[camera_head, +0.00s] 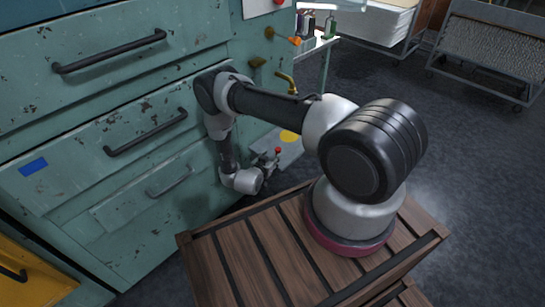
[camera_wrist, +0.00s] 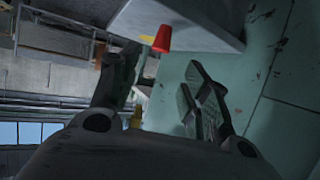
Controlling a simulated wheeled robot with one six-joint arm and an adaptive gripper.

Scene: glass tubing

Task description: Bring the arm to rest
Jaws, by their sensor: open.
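My arm reaches from its round base across to the drawer front and bends down. My gripper (camera_head: 268,165) is low beside the teal cabinet (camera_head: 110,190) in the head view, small and partly hidden by my wrist. In the wrist view my gripper (camera_wrist: 160,80) shows its two fingers spread apart, with nothing held between them. A red knob-like piece (camera_wrist: 162,39) shows beyond the fingertips in the wrist view. A small red tip (camera_head: 278,151) shows just above the gripper in the head view.
The cabinet has dark drawer handles (camera_head: 147,132) close to my arm. A pale ledge with a yellow disc (camera_head: 290,136) lies behind the gripper. Brass fittings (camera_head: 286,80) stick out above. A cart (camera_head: 490,55) stands back right, with open dark floor (camera_head: 450,150) before it.

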